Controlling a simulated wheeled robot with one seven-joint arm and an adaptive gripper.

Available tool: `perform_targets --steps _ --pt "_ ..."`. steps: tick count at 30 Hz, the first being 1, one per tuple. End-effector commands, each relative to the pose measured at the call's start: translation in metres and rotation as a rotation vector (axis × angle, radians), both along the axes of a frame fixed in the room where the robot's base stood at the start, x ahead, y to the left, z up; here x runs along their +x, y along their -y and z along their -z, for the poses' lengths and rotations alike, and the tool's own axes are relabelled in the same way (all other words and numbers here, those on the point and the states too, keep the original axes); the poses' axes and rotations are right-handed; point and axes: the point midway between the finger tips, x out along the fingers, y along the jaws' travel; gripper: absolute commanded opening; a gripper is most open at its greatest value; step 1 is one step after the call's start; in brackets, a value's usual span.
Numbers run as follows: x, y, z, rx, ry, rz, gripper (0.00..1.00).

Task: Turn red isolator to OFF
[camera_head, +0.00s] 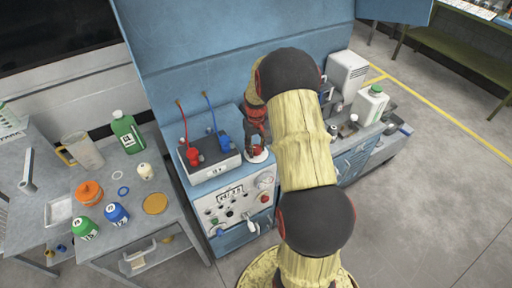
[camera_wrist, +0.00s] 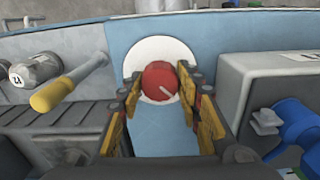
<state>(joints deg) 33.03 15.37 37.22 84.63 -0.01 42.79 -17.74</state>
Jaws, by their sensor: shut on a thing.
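The red isolator (camera_wrist: 158,80) is a round red knob on a white disc (camera_wrist: 178,54), in the upper middle of the wrist view. A pale mark on the knob points down and to the right. My gripper (camera_wrist: 161,86) has one finger on each side of the knob and is shut on it. In the head view my gripper (camera_head: 257,140) is low over the white disc (camera_head: 258,156), on the blue cabinet's top, and mostly hides the knob.
A grey box (camera_head: 208,157) with red and blue clamps stands just left of my gripper. In the wrist view, a yellow-handled tool (camera_wrist: 66,86) lies to the left. A white bottle (camera_head: 369,104) stands on the right-hand bench. A table (camera_head: 133,185) with bottles stands at left.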

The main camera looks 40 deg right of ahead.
Motion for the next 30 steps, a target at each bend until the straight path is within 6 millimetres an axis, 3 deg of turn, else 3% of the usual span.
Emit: perform_targets --steps 19,20,30 --pt "0.0005 0.0004 -0.0001 -0.001 0.001 -0.048 0.10" --pt "0.0005 0.0004 -0.0001 -0.001 0.001 -0.048 0.36" --pt "0.0003 0.0001 -0.0001 0.000 0.001 -0.047 0.53"
